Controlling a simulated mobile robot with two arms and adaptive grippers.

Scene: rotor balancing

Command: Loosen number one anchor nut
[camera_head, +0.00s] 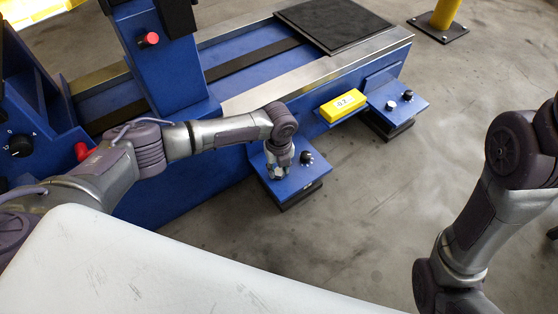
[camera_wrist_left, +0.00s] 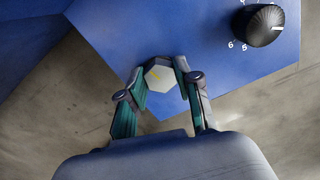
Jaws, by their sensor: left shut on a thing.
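The anchor nut (camera_wrist_left: 159,78) is a pale hexagonal nut with a yellow mark on its top, on a blue foot plate (camera_head: 298,187) of the machine. My left gripper (camera_head: 279,170) points down at this plate and is shut on the nut. In the left wrist view the fingers (camera_wrist_left: 162,85) hold the nut from both sides. A black dial (camera_wrist_left: 264,25) with numbers around it stands beside the nut, and it also shows in the head view (camera_head: 306,158). My right arm is at the right edge of the head view, but its gripper is out of view.
A second blue foot plate (camera_head: 397,94) with a nut and knob lies farther right. A yellow block marked 0.2 (camera_head: 342,105) sits on a small blue shelf between the plates. The blue machine bed (camera_head: 245,76) runs behind. Grey floor (camera_head: 360,200) is clear in front.

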